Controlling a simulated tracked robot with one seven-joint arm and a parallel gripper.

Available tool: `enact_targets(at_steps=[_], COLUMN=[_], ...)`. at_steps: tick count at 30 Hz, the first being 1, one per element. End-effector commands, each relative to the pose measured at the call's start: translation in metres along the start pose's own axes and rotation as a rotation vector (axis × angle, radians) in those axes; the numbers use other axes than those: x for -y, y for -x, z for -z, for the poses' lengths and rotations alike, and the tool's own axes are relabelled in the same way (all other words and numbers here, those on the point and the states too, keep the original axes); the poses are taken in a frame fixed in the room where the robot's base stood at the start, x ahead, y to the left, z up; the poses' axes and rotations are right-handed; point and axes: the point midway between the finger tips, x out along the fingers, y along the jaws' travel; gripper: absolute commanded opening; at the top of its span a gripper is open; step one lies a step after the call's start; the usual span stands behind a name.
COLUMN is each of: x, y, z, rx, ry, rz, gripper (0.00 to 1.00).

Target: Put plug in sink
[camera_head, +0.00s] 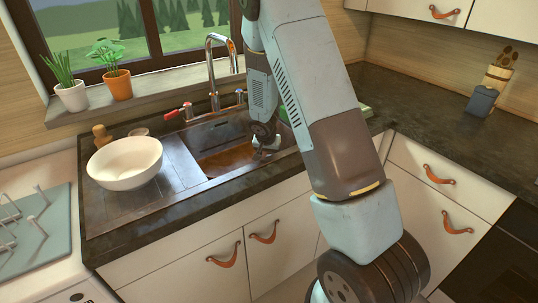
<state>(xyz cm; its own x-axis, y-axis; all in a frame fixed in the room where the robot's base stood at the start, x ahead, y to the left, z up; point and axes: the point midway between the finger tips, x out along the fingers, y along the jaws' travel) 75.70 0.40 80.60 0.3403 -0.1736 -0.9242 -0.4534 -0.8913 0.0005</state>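The sink (215,130) is set in the dark counter below the window, with a brownish basin floor. My arm comes in from the lower right and bends down over the right side of the sink. My gripper (262,150) is at the basin's right side, small and dark in the picture. Its fingers are too small and too much in shadow to tell whether they are open or shut, or whether they hold anything. I cannot make out the plug; it may be hidden by my gripper or arm.
A white bowl (126,162) stands on the drainer at left. Potted plants (117,84) line the sill. The dark counter (425,105) at right is mostly clear.

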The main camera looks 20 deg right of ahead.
Motion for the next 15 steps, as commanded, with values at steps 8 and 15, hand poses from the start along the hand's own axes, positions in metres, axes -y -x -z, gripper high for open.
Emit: enact_targets(at_steps=[8,15], x=[0.000,0.001], y=[0.001,0.020], z=[0.000,0.000], rx=[0.000,-0.001], ry=[0.000,0.000], rz=[0.000,0.002], gripper=[0.64,0.64])
